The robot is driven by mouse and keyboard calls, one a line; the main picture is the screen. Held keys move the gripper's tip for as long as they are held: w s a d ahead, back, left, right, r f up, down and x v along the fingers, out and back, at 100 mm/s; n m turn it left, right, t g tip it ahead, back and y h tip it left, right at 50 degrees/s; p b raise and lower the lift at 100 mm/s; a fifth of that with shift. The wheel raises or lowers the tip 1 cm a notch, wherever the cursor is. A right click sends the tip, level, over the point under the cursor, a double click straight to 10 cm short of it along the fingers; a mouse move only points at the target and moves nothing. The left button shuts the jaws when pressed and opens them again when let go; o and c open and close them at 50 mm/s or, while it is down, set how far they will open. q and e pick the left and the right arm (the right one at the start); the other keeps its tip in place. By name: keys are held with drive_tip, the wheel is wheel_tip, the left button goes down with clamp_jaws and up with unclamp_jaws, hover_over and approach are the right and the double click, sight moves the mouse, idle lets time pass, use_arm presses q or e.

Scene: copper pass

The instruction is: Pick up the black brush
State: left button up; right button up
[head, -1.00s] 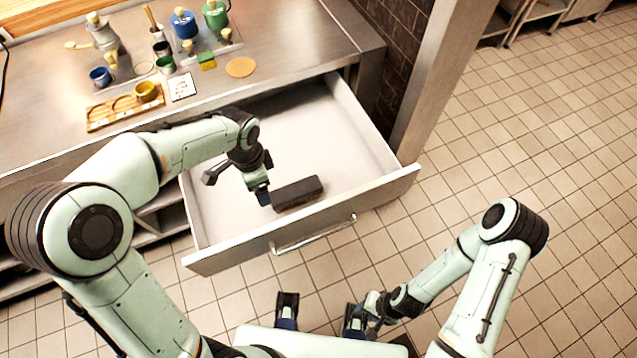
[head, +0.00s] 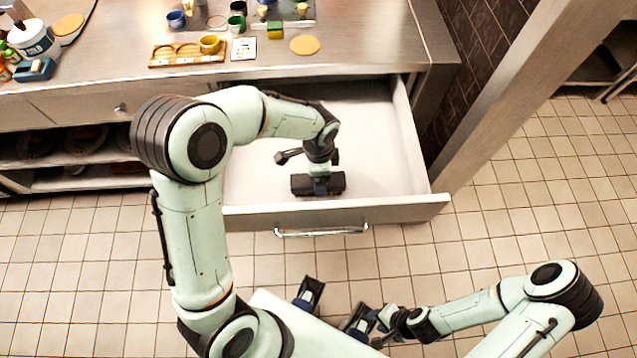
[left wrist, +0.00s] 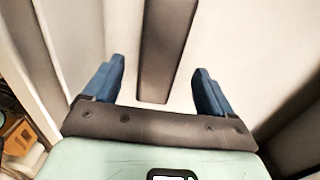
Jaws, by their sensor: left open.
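In the left wrist view the brush (left wrist: 166,45) runs lengthwise in the gap between the two blue fingers of my open left gripper (left wrist: 158,75), with space on both sides. Contact with the brush cannot be told. My right gripper (head: 335,308) is open and empty, outside the drawer above the tiled floor.
The drawer's front wall with its handle (head: 321,231) stands between my body and the brush. The counter (head: 360,45) behind holds a wooden tray (head: 180,57), a yellow cup (head: 209,44) and a round board (head: 305,44). The drawer floor beside the brush is clear.

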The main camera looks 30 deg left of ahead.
use_arm(q)
drive_tip(key=shift+s+a+f, duration=0.1)
drive_tip(key=shift+f, duration=3.05)
drive_tip(key=c, duration=1.1)
